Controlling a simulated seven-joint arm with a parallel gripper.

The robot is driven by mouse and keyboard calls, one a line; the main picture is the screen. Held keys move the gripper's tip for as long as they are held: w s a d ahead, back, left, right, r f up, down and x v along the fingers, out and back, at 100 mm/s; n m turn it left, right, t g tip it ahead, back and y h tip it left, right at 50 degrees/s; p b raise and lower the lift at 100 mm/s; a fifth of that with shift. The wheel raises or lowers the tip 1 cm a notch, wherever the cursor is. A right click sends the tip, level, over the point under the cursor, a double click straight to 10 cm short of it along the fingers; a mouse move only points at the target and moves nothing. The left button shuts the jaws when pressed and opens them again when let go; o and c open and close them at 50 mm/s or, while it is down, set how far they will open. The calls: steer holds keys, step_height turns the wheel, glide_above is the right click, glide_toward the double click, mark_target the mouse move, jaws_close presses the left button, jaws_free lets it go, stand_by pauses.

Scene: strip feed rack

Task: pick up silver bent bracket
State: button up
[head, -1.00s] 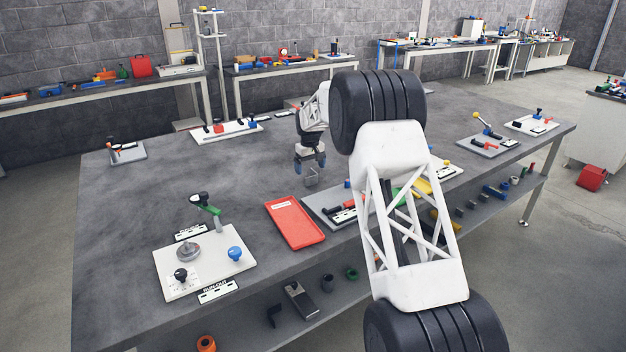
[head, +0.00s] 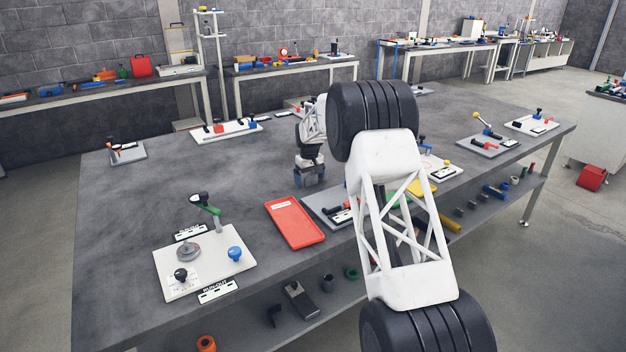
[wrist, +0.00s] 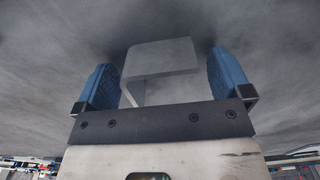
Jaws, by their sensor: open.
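The silver bent bracket (wrist: 162,58) stands on the grey table in the wrist view, showing a flat top face and a bent-down side. It lies between the two blue fingers of my gripper (wrist: 164,72). The fingers are apart and open, with a narrow gap at the right finger; I cannot tell whether the left one touches. In the head view my gripper (head: 309,177) is low at the table surface, left of the large arm link. The bracket is not clearly visible there, hidden by the gripper.
A red tray (head: 294,224) lies in front of the gripper, beside a grey board (head: 318,200) with parts. A white board (head: 172,262) with knobs and a green-handled clamp is at front left. The table (head: 235,165) is clear to the gripper's left.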

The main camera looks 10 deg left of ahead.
steer(key=c, duration=1.1)
steer(key=shift+r, duration=0.15)
steer(key=shift+r, duration=1.5)
steer(key=shift+s+r, duration=0.1)
steer(key=shift+r, duration=0.1)
steer(key=shift+s+d+r, duration=0.25)
steer(key=shift+s+d, duration=0.8)
steer(key=shift+s, duration=1.35)
steer(key=shift+s+d+r, duration=0.2)
steer(key=shift+s+d, duration=0.8)
steer(key=shift+s, duration=1.45)
steer(key=shift+s+d+r, duration=0.25)
steer(key=shift+s+d, duration=0.8)
steer(key=shift+s, duration=1.35)
